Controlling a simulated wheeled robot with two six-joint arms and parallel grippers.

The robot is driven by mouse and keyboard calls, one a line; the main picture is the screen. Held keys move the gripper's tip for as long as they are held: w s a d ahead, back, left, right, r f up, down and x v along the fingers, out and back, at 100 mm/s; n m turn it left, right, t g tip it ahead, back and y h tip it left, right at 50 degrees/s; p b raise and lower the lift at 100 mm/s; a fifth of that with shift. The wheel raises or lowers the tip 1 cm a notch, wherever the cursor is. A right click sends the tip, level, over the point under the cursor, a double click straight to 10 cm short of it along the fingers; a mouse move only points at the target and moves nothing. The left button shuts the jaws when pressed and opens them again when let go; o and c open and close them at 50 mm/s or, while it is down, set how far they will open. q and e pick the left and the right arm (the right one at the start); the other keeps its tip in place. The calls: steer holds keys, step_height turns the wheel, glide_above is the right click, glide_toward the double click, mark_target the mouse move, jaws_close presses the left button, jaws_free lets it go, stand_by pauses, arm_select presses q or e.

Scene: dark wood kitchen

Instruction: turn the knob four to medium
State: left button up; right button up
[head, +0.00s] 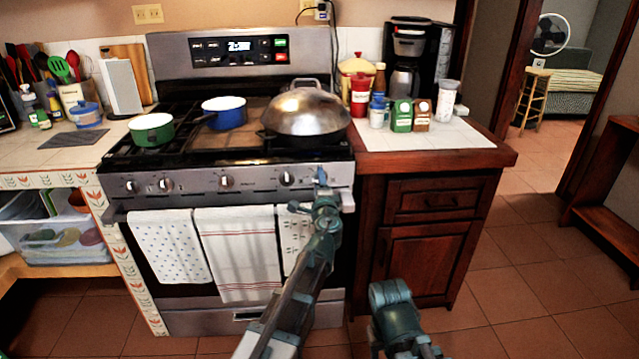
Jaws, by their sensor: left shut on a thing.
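The stove's front panel (196,183) carries a row of knobs in the head view. Two knobs are at the left, one (165,185) beside the other. A middle knob (226,181) and another knob (287,178) to its right also show. My left gripper (320,177) is at the right end of the panel, shut on the rightmost knob, which it mostly hides. I cannot read that knob's setting. Part of my right arm shows at the bottom, right of centre, but its gripper is not in view.
A green pot (151,131), a blue pot (224,113) and a domed metal lid (305,112) are on the stovetop. Towels (235,250) hang from the oven handle below the knobs. Tiled floor (520,290) is clear to the right.

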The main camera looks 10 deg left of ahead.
arm_select(q)
steer(key=shift+n, duration=0.5)
steer(key=shift+f, duration=0.1)
steer(key=o, duration=1.4)
steer(key=shift+c, duration=0.2)
steer(key=v, duration=1.4)
steer(key=shift+a+n, duration=0.15)
steer(key=shift+n, duration=0.15)
